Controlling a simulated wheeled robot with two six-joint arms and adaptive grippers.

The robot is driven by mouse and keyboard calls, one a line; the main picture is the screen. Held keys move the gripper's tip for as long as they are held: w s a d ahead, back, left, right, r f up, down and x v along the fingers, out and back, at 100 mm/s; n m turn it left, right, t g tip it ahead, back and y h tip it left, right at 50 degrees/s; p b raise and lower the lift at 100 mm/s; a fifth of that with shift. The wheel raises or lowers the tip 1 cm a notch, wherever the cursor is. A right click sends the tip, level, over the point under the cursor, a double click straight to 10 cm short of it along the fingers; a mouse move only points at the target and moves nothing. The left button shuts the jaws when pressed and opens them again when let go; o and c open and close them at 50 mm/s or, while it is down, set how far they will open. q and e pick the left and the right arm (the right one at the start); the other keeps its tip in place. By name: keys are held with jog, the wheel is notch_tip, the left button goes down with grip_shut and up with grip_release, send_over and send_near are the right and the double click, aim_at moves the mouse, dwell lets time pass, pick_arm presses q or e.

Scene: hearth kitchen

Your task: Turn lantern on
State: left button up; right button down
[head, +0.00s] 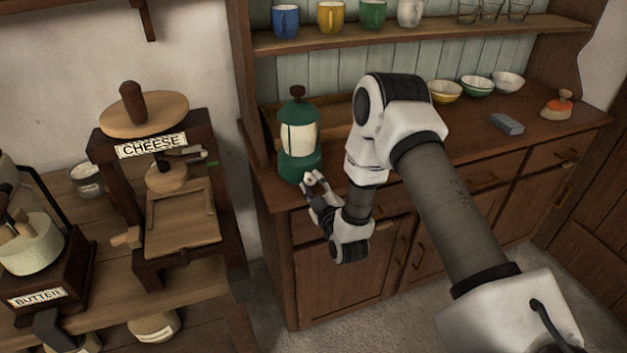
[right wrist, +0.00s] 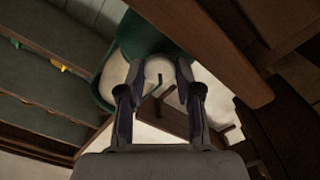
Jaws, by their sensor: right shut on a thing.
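The green lantern (head: 299,167) with a cream glass body and a brown top knob stands upright at the left front of the wooden dresser counter. It also shows in the right wrist view as a green rim and base (right wrist: 142,36). My right gripper (head: 314,182) is at the lower front of the lantern, near the counter's edge. In the right wrist view my right gripper's fingers (right wrist: 158,72) close on a pale round knob (right wrist: 159,67) at the lantern's base. The fingers partly hide this knob. My left gripper is not in view.
The dresser counter (head: 420,135) holds bowls (head: 445,91), a grey block (head: 506,124) and an orange-topped object (head: 558,104). Mugs (head: 330,17) and glasses stand on the shelf above. A cheese press (head: 180,215) and butter churn stand on the left table.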

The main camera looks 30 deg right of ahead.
jog(key=n+p, duration=0.3)
jog(key=n, duration=0.2)
jog(key=shift+r+n, duration=0.15)
jog(key=shift+n, duration=0.15)
jog(key=shift+n+p, duration=1.05)
jog(key=shift+n, duration=1.05)
jog(key=c, duration=0.8)
grip_release()
jog(key=shift+f, duration=0.2)
jog(key=shift+s+a, duration=0.15)
jog(key=shift+s, duration=0.4)
jog(key=v, duration=0.7)
jog(key=shift+r, duration=0.1)
